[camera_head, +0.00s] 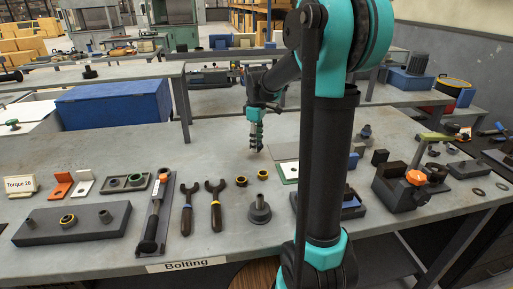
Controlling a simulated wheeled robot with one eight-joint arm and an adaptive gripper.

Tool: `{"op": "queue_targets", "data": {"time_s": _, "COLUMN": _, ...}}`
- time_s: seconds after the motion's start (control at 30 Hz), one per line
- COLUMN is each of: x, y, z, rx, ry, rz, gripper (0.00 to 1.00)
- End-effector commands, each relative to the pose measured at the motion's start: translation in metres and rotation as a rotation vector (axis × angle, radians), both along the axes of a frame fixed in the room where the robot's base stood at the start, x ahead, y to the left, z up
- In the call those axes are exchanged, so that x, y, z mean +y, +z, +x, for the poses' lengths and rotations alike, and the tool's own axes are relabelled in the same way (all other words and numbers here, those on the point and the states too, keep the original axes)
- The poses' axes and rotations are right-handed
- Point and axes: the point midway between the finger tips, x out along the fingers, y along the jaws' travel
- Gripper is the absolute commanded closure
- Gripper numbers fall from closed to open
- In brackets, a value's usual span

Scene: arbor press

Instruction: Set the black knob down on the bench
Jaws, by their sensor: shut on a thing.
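My gripper (256,140) hangs from the teal and black arm, pointing down above the middle of the grey bench (225,160). It is shut on a small dark thing at its fingertips that fits the black knob (258,149). The knob's outline is hard to tell from the dark fingers. Whether the knob touches the bench top or is a little above it cannot be told from this view.
In front lie two brass rings (262,174), a grey flanged post (259,208) and two wrenches (215,205). A green-edged plate (288,171) lies to the right. A vise with an orange knob (416,178) stands farther right. Bare bench lies left of my gripper.

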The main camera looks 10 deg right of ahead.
Motion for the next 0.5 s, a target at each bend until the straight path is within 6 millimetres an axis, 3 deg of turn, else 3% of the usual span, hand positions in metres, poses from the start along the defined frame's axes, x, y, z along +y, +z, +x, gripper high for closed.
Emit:
{"op": "queue_targets", "data": {"time_s": 0.2, "x": 0.000, "y": -0.025, "z": 0.000, "rx": 0.000, "ry": 0.000, "rz": 0.000, "gripper": 0.89}}
{"op": "queue_targets", "data": {"time_s": 0.5, "x": 0.000, "y": -0.027, "z": 0.000, "rx": 0.000, "ry": 0.000, "rz": 0.000, "gripper": 0.89}}
